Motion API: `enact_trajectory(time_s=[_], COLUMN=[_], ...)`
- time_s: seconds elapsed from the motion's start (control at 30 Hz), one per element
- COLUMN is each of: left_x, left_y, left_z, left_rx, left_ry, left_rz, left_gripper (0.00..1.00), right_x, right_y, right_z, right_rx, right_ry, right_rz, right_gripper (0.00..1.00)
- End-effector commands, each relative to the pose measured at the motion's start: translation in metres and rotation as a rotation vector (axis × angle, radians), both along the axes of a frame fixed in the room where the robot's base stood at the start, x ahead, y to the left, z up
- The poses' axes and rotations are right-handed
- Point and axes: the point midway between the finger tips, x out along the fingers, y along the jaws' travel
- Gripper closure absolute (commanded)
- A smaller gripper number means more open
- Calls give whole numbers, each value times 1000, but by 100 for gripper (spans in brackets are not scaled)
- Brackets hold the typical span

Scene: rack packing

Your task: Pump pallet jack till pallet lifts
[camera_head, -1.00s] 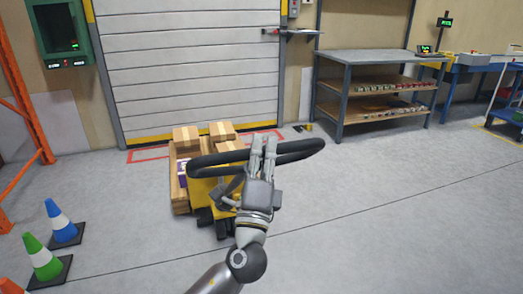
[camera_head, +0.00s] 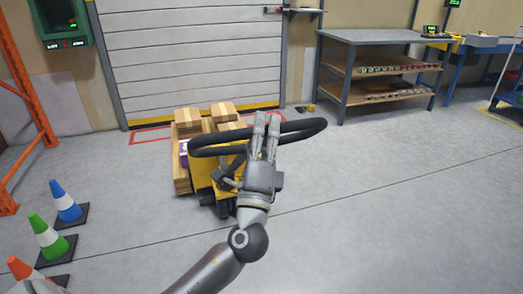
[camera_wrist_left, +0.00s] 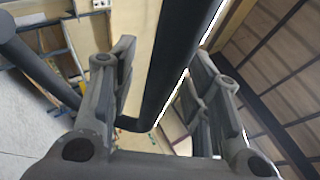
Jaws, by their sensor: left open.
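The yellow pallet jack (camera_head: 204,178) stands in front of the shutter door, its black loop handle (camera_head: 215,151) facing me. A wooden pallet (camera_head: 181,186) with cardboard boxes (camera_head: 223,110) is just behind it; the forks are hidden. My left gripper (camera_head: 267,117) reaches over the right half of the handle loop. In the left wrist view, the open fingers (camera_wrist_left: 160,52) stand either side of the black handle bar (camera_wrist_left: 178,62), with gaps showing. My right gripper is not in view.
Traffic cones stand at the left, blue (camera_head: 66,200), green (camera_head: 45,235) and orange (camera_head: 28,272). An orange rack post (camera_head: 28,100) is beyond them. A grey workbench (camera_head: 385,37) stands at the back right. The floor (camera_head: 400,220) at right is clear.

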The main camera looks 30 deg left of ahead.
Motion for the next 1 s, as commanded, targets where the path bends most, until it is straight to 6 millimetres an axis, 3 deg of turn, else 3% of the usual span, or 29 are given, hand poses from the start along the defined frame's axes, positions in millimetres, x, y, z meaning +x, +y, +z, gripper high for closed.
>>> enact_trajectory(time_s=[0.6, 1.0], left_x=[-78, -91], left_y=[-33, -38], left_z=[-53, -61], left_rx=[0, 0], left_ry=[4, 0], left_rz=[-2, -1], left_gripper=[56, 56], right_x=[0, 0], right_y=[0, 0], right_z=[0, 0], right_rx=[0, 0], right_ry=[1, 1], right_rz=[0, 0], right_gripper=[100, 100])
